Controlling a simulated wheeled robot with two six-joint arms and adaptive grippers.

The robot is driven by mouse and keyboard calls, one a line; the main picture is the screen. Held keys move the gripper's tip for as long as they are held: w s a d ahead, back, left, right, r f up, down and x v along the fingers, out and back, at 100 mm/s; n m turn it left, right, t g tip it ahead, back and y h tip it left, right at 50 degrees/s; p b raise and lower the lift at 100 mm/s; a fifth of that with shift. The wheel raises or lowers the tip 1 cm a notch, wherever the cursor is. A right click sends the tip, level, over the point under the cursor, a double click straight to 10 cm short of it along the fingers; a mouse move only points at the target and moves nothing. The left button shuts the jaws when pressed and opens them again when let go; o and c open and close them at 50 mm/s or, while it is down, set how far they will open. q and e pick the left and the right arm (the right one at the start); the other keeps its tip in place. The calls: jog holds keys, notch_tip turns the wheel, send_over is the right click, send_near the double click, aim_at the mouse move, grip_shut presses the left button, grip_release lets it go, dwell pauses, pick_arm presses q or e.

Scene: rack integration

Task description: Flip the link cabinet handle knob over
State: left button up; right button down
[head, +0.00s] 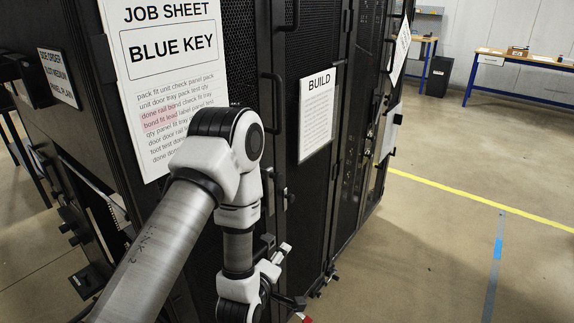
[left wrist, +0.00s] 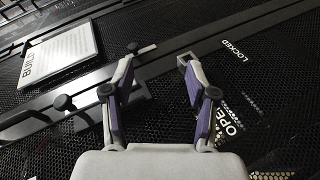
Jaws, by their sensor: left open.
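My left gripper (left wrist: 158,65) is open in the left wrist view, its two fingers spread in front of a black perforated cabinet door. A grey bar or lever (left wrist: 168,46) runs behind the fingertips, with a dark round knob (left wrist: 132,47) beside the left fingertip. Another dark round knob (left wrist: 65,103) lies left of the left finger. I cannot tell which one is the link handle knob, and I see no contact. White labels LOCKED (left wrist: 235,50) and OPEN (left wrist: 229,119) are on the door. In the head view my left gripper (head: 283,276) is low beside the cabinet, partly hidden.
The black rack cabinet (head: 325,180) carries a BUILD sheet (head: 317,115) and a JOB SHEET (head: 165,70). Vertical door handles (head: 271,110) stick out. Open floor with a yellow line (head: 480,200) lies to the right. Blue-legged workbenches (head: 525,62) stand at the back.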

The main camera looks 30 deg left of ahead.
aim_at(277, 180)
pick_arm(q)
jog(key=w+a+r+n+t+y+p, duration=0.1)
jog(key=r, duration=0.4)
jog(key=w+a+r+n+t+y, duration=0.1)
jog(key=a+r+n, duration=0.1)
jog(key=r, duration=0.4)
jog(key=w+a+r+n+t+p, duration=0.1)
jog(key=a+r+t, duration=0.1)
jog(key=r, duration=0.3)
jog(key=shift+w+r+n+y+p, duration=0.2)
jog(key=shift+w+n+y+p, duration=0.15)
jog(key=shift+w+n+y, duration=0.05)
jog(key=x, duration=0.2)
jog(key=p+x, duration=0.1)
jog(key=x, duration=0.1)
jog(key=p+x, duration=0.1)
jog(key=x, duration=0.1)
jog(key=shift+w+d+f, duration=0.15)
jog(key=shift+w+f, duration=0.1)
jog(key=shift+w+a, duration=0.25)
jog(key=shift+w, duration=0.15)
jog(key=shift+f, duration=0.1)
pick_arm(e)
notch_tip(277, 180, up, 7)
jog(key=shift+f, duration=0.1)
pick_arm(q)
grip_shut()
